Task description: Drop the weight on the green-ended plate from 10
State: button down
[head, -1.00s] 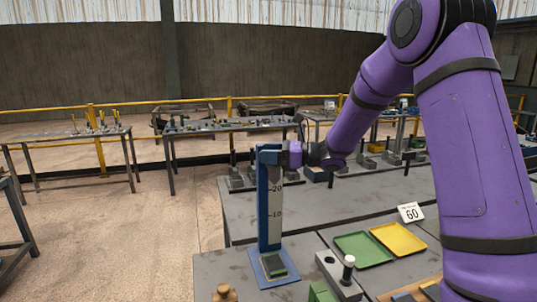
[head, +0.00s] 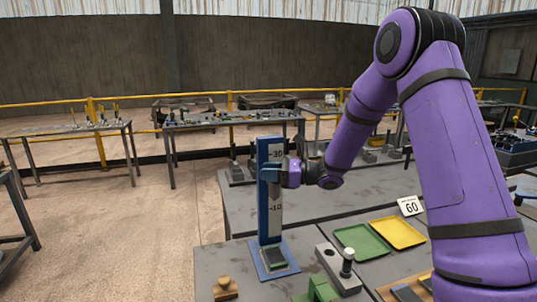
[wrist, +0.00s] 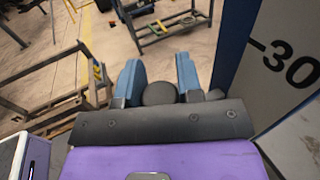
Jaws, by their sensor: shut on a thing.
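A blue stand (head: 262,225) with a white scale stands upright at the table's near left. Its 30 mark shows above my gripper and its 10 mark below. My gripper (head: 268,174) is beside the scale, covering the stretch around 20. In the wrist view, the blue fingers of my gripper (wrist: 160,82) are shut on a dark round weight (wrist: 160,94). The scale's 30 is at the right there. A dark plate with green at its end (head: 276,258) lies on the stand's blue foot, well below my gripper. The weight is hard to make out in the head view.
A green tray (head: 361,242) and a yellow tray (head: 398,232) lie right of the stand, with a "60" card (head: 410,206) behind. A grey block with a white-topped peg (head: 347,262) and a wooden knob (head: 225,288) are near the front. The table behind the trays is mostly clear.

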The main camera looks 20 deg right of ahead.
notch_tip(320, 180, down, 12)
dwell(0.3)
jog(key=c, duration=0.8)
grip_release()
jog(key=v, duration=1.1)
jog(key=shift+f, duration=0.1)
jog(key=shift+a, duration=0.1)
